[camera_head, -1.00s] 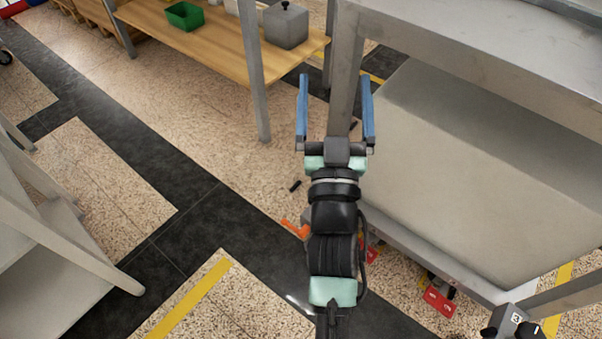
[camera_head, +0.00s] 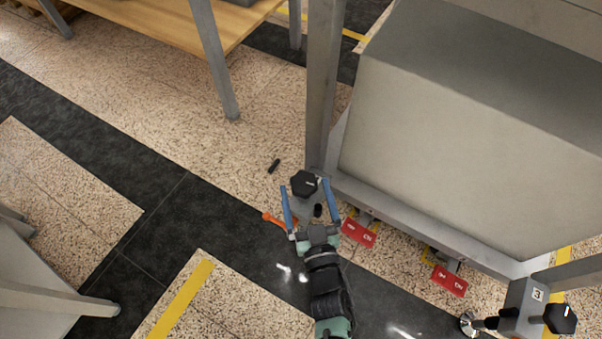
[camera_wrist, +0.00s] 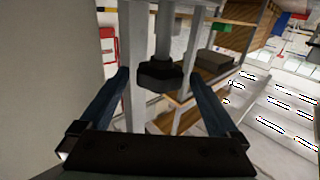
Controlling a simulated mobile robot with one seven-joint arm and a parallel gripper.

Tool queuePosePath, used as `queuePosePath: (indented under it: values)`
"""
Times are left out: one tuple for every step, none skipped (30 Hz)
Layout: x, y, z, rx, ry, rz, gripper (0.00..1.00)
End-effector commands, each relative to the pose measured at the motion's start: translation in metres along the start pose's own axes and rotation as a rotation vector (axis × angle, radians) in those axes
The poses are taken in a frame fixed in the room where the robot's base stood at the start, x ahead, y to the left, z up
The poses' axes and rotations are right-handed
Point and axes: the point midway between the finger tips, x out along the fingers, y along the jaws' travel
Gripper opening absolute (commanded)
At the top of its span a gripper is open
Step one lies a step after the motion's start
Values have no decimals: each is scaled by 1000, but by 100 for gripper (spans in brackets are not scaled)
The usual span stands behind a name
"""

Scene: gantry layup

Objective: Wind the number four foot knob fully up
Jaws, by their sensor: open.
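A dark, lobed foot knob (camera_head: 304,184) stands at the near left corner of the grey frame, by the upright post. No number shows on it in the head view. My gripper (camera_head: 305,187) is open, with its blue fingers on either side of this knob. I cannot tell whether they touch it. In the wrist view the dark knob (camera_wrist: 158,74) on its grey stem sits between the open fingertips. Another foot with a dark knob (camera_head: 561,318) and a plate marked 3 (camera_head: 538,295) stands at the lower right.
Red tags (camera_head: 359,233) and (camera_head: 450,281) hang along the frame's lower rail. An orange lever (camera_head: 273,218) is left of my gripper. A small black piece (camera_head: 274,166) lies on the floor. A wooden table (camera_head: 170,30) stands behind.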

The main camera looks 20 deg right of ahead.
Motion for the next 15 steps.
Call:
queuePosePath:
  values:
    - [12, 0, 3, -1, 5, 0, 97]
    - [17, 1, 3, -1, 4, 0, 97]
    - [24, 0, 3, -1, 4, 0, 97]
    - [28, 1, 2, -2, 4, 0, 97]
    - [32, 0, 3, -1, 3, 0, 97]
    - [37, 0, 2, 0, 3, 0, 97]
    - [40, 0, 2, 0, 3, 0, 97]
    - [43, 0, 2, 0, 1, 0, 97]
    - [46, 0, 2, -1, 0, 0, 97]
    - [48, 0, 1, -1, 1, 0, 97]
    - [49, 0, 1, -1, 1, 0, 97]
    - [51, 0, 0, -1, 1, 0, 97]
    - [51, 0, 0, 0, 1, 0, 97]
    - [52, 0, 0, 0, 0, 0, 97]
    - [52, 0, 0, 0, 0, 1, 97]
